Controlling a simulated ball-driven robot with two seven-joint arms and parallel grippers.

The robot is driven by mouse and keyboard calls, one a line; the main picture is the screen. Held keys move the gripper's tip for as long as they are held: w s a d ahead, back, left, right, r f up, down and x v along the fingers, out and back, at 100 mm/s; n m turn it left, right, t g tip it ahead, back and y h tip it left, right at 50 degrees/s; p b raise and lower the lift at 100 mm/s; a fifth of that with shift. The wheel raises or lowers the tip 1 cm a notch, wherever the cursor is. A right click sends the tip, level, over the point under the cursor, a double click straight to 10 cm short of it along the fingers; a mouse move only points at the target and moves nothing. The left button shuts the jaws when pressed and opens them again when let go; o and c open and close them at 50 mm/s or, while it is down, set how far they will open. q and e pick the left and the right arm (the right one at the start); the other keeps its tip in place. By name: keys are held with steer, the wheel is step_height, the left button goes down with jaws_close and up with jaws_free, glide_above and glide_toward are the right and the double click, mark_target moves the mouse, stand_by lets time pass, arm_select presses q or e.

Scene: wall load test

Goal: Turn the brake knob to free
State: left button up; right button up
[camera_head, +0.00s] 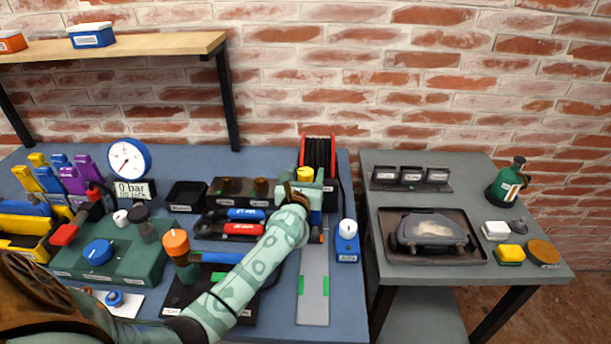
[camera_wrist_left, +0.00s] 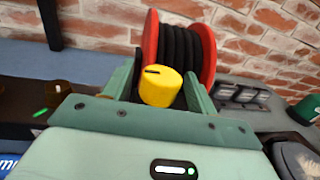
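A yellow knob (camera_head: 306,174) sits at the front of a cable reel with red flanges (camera_head: 331,150) and black cable. In the left wrist view the yellow knob (camera_wrist_left: 160,92) shows a short dark mark near its upper left, and the reel (camera_wrist_left: 150,40) stands behind it. I cannot read any brake or free label. My left gripper (camera_head: 306,188) is at the knob. In the wrist view its two green fingers (camera_wrist_left: 160,84) stand on either side of the knob, apart; contact is not clear. My right gripper is not in view.
A green box with a blue knob (camera_head: 98,252) stands left of my left arm. A small blue box with a white knob (camera_head: 347,229) stands right of it. A dark tray (camera_head: 480,255) and a green bottle (camera_head: 507,183) are on the right table (camera_head: 400,278).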

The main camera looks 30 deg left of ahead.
arm_select(q)
steer(key=c, duration=0.9)
steer(key=shift+f, duration=0.1)
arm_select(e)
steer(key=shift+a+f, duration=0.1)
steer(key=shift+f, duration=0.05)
arm_select(q)
steer(key=n+g+y+b, duration=0.1)
steer(key=n+y, duration=0.1)
steer(key=shift+w+d+f+y+b, duration=0.1)
steer(key=shift+y+b, duration=0.2)
steer(key=shift+b, duration=0.1)
steer(key=n+g+y+b, duration=0.3)
steer(key=shift+f+g+y, duration=0.15)
steer(key=shift+g+y, duration=0.15)
steer(key=shift+n+g+y+b, duration=0.7)
steer(key=shift+n+g+b, duration=0.1)
steer(key=shift+g+b, duration=0.15)
steer(key=shift+r+n+g+y+b, duration=0.3)
steer(key=shift+n+g+y+b, duration=0.1)
steer(key=shift+g, duration=0.15)
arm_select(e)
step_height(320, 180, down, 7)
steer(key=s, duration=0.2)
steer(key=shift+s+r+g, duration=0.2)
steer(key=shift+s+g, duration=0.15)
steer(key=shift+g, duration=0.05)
